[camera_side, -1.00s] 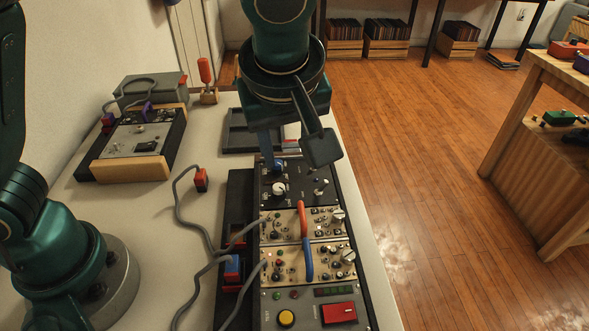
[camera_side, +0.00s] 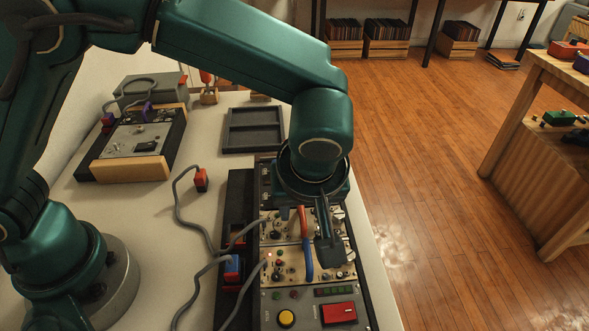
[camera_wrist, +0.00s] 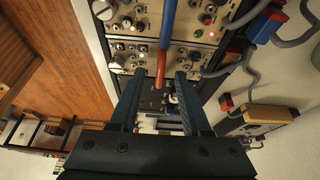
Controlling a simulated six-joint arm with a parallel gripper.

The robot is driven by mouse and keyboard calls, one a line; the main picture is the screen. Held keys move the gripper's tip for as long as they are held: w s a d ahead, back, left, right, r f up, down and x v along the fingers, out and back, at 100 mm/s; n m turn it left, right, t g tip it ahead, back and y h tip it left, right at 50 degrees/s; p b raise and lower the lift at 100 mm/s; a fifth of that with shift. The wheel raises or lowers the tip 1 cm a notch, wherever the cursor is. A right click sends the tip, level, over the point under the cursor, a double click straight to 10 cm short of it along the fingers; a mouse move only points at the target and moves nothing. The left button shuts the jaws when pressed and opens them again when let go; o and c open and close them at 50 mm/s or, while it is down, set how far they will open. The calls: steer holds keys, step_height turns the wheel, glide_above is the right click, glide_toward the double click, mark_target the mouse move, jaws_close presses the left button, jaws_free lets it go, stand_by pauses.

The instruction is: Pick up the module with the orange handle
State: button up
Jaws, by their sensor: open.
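The orange handle (camera_side: 302,221) rises from a cream module (camera_side: 270,228) with knobs and small lights, set in a dark rack. A blue handle (camera_side: 308,262) is on the cream module just nearer the side camera. My gripper (camera_side: 306,232) is over these modules, its fingers pointing down. The wrist view shows my gripper (camera_wrist: 160,76) open, with the orange handle (camera_wrist: 161,66) between its fingertips in the picture. The blue handle (camera_wrist: 168,20) lies further up that view. I cannot tell the fingers' height above the panel. My gripper hides part of the orange handle's module in the side view.
A black module (camera_wrist: 153,101) lies beyond the orange handle's module. A panel with a yellow button (camera_side: 286,318) and a red switch (camera_side: 339,312) is at the near end. Grey cables (camera_side: 181,215) run left of the rack. An empty dark tray (camera_side: 254,130) is behind.

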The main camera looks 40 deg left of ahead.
jaws_close()
stand_by(1.3)
